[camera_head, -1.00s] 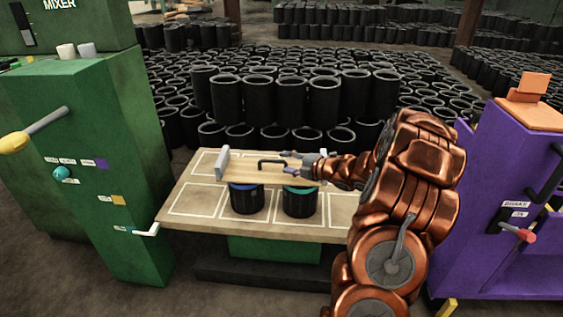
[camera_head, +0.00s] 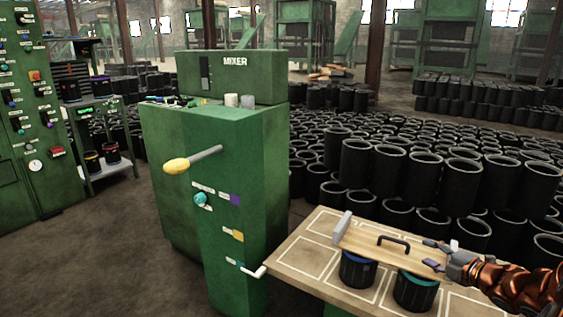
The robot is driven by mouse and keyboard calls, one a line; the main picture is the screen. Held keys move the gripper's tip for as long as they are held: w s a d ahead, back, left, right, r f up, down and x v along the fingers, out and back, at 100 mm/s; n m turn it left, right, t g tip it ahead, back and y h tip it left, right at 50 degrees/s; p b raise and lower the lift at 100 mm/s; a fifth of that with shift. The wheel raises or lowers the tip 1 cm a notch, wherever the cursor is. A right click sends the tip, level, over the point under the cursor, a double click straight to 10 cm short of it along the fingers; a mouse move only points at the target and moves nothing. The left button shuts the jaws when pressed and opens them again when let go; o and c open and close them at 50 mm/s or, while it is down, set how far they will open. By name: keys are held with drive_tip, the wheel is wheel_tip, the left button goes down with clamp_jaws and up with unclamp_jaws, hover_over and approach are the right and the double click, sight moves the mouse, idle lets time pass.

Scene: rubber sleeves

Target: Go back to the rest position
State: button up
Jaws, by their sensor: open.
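My gripper (camera_head: 446,256) is open at the end of my copper-coloured arm (camera_head: 515,284), at the lower right. Its fingers are at the right end of a wooden board (camera_head: 365,241) with a black handle and a grey upright end piece. I cannot tell whether the fingers touch the board. The board lies over two black sleeves, one with a blue rim (camera_head: 357,270) and one with a teal rim (camera_head: 415,290). Both stand on a wooden table (camera_head: 290,251) marked with white outlined rectangles.
The green mixer (camera_head: 230,150) with a yellow-tipped lever (camera_head: 177,165) stands left of the table. Many black sleeves (camera_head: 375,166) are stacked behind. A green control cabinet (camera_head: 35,120) and a shelf (camera_head: 112,168) stand far left. Open floor (camera_head: 110,250) lies left of the mixer.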

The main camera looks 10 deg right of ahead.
wheel_tip(320, 180, up, 12)
drive_tip(key=w+f+m+g+h+p, duration=0.1)
drive_tip(key=w+m+g+h+p, duration=0.2)
drive_tip(key=m+h+p, duration=0.4)
drive_tip(key=s+a+r+m+g+h+p, duration=0.1)
drive_tip(key=s+a+r+m+g+p, duration=0.3)
drive_tip(key=s+r+p, duration=0.4)
drive_tip(key=s+a+r+m+g+y+p, duration=0.1)
drive_tip(key=s+a+r+m+g+p, duration=0.2)
drive_tip(key=s+a, duration=0.6)
drive_tip(key=s+a+r+m+g+y+p, duration=0.2)
drive_tip(key=s+a+r+p, duration=0.3)
drive_tip(key=s+a, duration=0.4)
drive_tip(key=s+a+r+m+g+y+p, duration=0.1)
drive_tip(key=s+a+r+m+g+p, duration=0.3)
drive_tip(key=s+a, duration=0.6)
drive_tip(key=shift+s+r+p, duration=0.4)
drive_tip(key=shift+s+p, duration=0.45)
drive_tip(key=shift+s, duration=0.15)
